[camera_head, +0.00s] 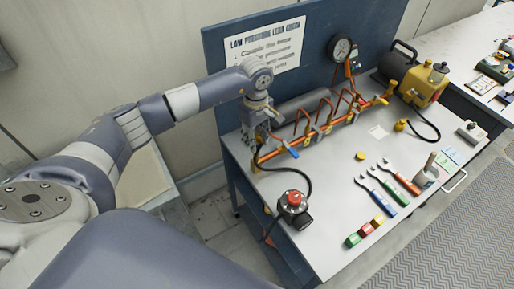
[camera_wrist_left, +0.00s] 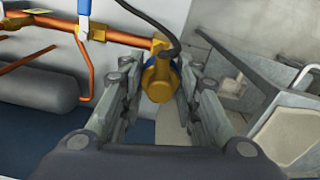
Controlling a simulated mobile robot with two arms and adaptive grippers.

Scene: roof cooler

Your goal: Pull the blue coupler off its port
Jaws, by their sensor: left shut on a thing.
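The blue coupler (camera_wrist_left: 157,79) shows in the left wrist view as a brass-yellow round body with blue at its edges. It sits against the brass fitting (camera_wrist_left: 158,45) at the end of a copper pipe, which I take for its port. I cannot tell whether any gap lies between them. My left gripper (camera_wrist_left: 160,74) is shut on the coupler, one finger on each side. In the head view my left gripper (camera_head: 258,132) is at the left end of the copper pipework and hides the coupler. My right gripper is not in view.
A black hose (camera_wrist_left: 166,20) runs close by the fitting. A blue-handled valve (camera_head: 291,152) is beside the gripper. A grey cylinder (camera_wrist_left: 38,90) lies behind the pipes. A red-topped device (camera_head: 293,199), wrenches (camera_head: 390,185) and a yellow pump (camera_head: 423,82) stand or lie on the bench.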

